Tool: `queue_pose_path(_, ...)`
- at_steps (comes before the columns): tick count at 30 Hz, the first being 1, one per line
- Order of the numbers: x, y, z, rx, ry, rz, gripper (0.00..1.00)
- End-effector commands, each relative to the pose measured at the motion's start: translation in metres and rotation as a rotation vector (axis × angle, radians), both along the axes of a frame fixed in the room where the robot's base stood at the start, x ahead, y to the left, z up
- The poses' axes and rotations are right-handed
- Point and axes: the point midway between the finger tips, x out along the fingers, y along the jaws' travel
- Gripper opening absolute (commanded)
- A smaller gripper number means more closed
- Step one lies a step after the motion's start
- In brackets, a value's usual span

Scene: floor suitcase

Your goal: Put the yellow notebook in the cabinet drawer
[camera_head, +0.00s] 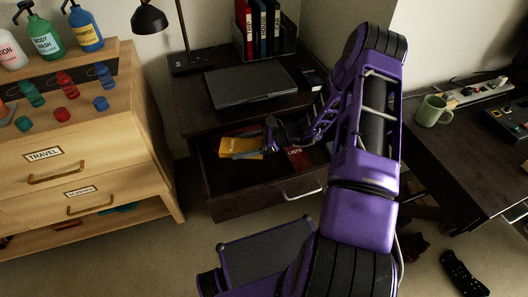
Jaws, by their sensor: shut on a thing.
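The yellow notebook (240,145) is over the open drawer of the dark cabinet, near the drawer's back left. My gripper (262,150) is shut on the notebook at its right side. The open cabinet drawer (268,195) has a pale handle on its front. I cannot tell whether the notebook touches the drawer's bottom. A red notebook (299,158) lies in the drawer on the right, partly behind my arm.
A closed laptop (250,86), a lamp (150,19) and a rack of binders (262,28) stand on the cabinet top. A wooden dresser (70,180) is at left. A desk with a green mug (433,110) is at right.

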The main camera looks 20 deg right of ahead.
Motion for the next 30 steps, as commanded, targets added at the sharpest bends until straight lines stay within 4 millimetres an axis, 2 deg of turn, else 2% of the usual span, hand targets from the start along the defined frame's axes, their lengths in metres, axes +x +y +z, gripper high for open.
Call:
queue_pose_path(1,-0.001,0.001,-0.014,0.002,0.002,0.001,0.21)
queue_pose_path(6,-0.001,0.001,-0.043,0.002,0.002,0.001,0.21)
queue_pose_path(13,-0.001,0.0,-0.061,0.0,0.0,0.001,0.21)
queue_pose_path(18,-0.001,0.001,-0.086,0.001,0.002,0.001,0.21)
queue_pose_path(30,0.0,0.0,-0.093,0.0,0.0,0.0,0.21)
